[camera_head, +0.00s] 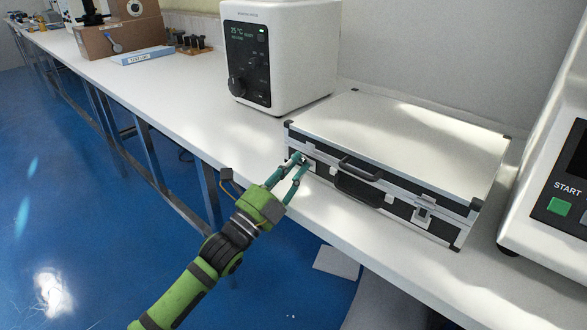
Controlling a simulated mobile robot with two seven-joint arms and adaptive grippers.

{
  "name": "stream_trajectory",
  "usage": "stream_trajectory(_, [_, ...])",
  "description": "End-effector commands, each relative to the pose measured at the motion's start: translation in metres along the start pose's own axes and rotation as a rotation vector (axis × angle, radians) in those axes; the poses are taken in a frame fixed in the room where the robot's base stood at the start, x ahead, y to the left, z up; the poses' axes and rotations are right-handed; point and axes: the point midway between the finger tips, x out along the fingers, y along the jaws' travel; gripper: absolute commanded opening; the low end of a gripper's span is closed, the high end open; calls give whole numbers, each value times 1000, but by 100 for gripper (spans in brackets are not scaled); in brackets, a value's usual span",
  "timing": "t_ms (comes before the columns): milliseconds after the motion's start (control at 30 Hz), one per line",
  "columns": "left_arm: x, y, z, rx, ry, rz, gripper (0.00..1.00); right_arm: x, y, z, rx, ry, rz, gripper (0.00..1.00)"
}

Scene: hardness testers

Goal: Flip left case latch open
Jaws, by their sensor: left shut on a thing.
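A silver case (405,140) with black side panels lies closed on the white bench. Its black handle (361,169) is at the middle of its front side. The right latch (422,214) is to the right of the handle. The left latch (309,164) is partly hidden behind my fingertips. My left gripper (298,163) reaches up from below with its teal fingers at the left latch, and it is shut on it. My right gripper is not in view.
A white instrument (295,50) with a dark panel stands behind the case at the left. Another machine (555,170) with a green START button stands close at the right. The bench (190,95) has free room to the left. A blue TEST LOG book (143,56) lies farther back.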

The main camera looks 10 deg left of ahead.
Motion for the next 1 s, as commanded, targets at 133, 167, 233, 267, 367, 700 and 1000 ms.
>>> stream_trajectory(133, [0,0,0,0,-1,0,0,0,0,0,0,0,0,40])
stream_trajectory(167, [0,0,0,0,-1,0,0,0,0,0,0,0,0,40])
stream_trajectory(233, [0,0,0,0,-1,0,40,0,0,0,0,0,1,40])
stream_trajectory(267, [0,0,0,0,-1,0,44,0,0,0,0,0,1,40])
stream_trajectory(367, [0,0,0,0,0,0,44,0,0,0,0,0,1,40])
stream_trajectory(700, [-8,0,1,1,-1,1,44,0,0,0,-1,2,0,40])
stream_trajectory(1000, [-68,1,0,1,-1,4,44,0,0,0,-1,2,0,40])
